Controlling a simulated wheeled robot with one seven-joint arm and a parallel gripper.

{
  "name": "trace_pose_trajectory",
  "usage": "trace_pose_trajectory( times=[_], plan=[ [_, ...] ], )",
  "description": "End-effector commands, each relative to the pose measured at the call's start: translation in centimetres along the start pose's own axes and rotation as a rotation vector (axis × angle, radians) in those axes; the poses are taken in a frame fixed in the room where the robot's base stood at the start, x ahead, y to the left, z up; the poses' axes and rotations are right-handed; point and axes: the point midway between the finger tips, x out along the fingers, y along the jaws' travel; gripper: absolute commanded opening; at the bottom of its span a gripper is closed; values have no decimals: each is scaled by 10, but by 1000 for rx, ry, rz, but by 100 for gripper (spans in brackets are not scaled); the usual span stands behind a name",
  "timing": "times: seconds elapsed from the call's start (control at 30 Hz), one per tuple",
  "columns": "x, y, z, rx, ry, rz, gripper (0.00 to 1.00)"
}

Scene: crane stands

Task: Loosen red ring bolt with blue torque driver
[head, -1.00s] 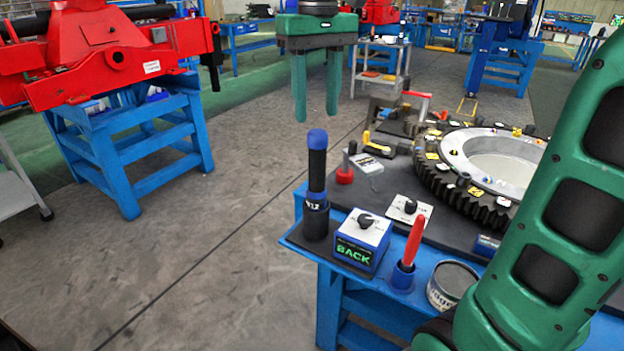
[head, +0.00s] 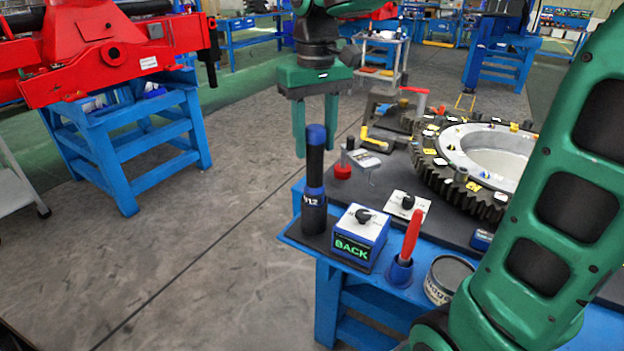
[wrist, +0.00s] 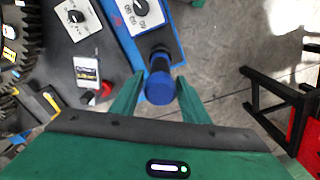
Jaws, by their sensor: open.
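The blue torque driver (head: 314,180), black with a blue cap, stands upright at the left corner of the blue workbench. Its cap also shows in the wrist view (wrist: 160,88). My gripper (head: 315,151) is open above it, pointing down. In the wrist view the two green fingers (wrist: 158,97) lie on either side of the cap, with gaps showing. The toothed ring (head: 438,181) lies on the bench to the right, with several coloured bolts and tags. I cannot clearly make out a red ring bolt.
A knob box with a green display (head: 360,240) stands close right of the driver. A white knob panel (head: 408,206), a red-handled tool in a blue holder (head: 408,245), a can (head: 447,280) and a red-based piece (head: 343,171) are nearby.

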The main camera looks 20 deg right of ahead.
Motion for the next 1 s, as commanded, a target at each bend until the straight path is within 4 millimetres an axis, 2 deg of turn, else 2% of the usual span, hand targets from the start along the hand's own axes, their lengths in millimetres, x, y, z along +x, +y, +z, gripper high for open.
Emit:
trace_pose_trajectory(
  times=[0.17, 0.33, 0.37, 1.0],
  plan=[
    [0, 0, 0, 0, 0, 0, 41],
    [0, 0, 0, -1, 0, 0, 3],
    [0, 0, 0, -1, 0, 0, 0],
    [-20, -2, -1, -4, 4, 0, 0]
  ],
)
